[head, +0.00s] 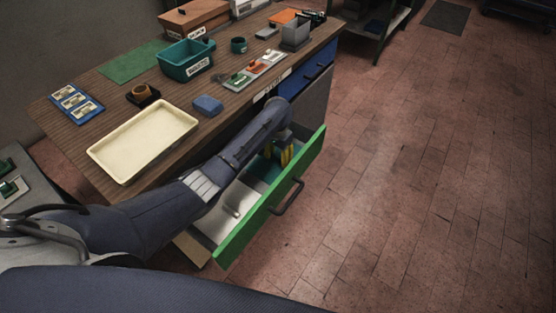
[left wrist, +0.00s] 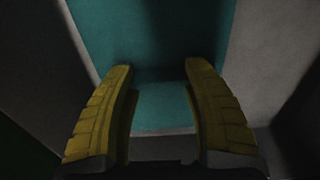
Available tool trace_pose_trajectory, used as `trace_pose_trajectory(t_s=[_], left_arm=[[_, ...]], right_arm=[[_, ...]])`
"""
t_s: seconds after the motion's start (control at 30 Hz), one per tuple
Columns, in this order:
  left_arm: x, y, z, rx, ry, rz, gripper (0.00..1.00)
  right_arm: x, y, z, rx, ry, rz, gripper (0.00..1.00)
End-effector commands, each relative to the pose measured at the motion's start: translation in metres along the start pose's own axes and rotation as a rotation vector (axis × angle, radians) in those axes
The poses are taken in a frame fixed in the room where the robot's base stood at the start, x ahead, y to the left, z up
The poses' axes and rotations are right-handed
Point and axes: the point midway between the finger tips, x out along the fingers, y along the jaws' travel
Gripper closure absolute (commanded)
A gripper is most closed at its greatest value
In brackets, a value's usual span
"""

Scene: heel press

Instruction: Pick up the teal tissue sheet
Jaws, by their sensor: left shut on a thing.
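The green-fronted drawer (head: 263,205) is pulled open below the workbench. My left arm reaches down into it, and the yellow fingers of my left gripper (head: 286,154) show inside. A teal sheet (head: 264,166) lies in the drawer around the fingers. In the left wrist view, the teal sheet (left wrist: 150,30) fills the middle, between the pale drawer walls. There my left gripper (left wrist: 159,66) has its fingers on either side of a lighter teal part and is shut on it. The dark shade hides the exact contact. My right gripper is not in view.
The workbench (head: 75,115) carries a cream tray (head: 145,138), a blue block (head: 207,106), a teal bin (head: 188,64) and a grey box (head: 296,35).

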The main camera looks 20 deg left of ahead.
Motion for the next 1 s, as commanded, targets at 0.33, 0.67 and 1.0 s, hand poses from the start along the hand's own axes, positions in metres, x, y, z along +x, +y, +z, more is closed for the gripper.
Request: trace_pose_trajectory(t_s=[0.33,0.67,1.0], left_arm=[[0.001,0.0,0.0,-0.001,-0.001,0.0,0.63],[-0.009,0.0,0.0,-0.001,0.0,0.001,0.88],[-0.063,0.0,-0.001,0.001,0.004,0.0,1.0]], right_arm=[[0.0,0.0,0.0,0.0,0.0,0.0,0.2],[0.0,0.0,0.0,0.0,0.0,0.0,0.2],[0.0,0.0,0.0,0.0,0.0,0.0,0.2]])
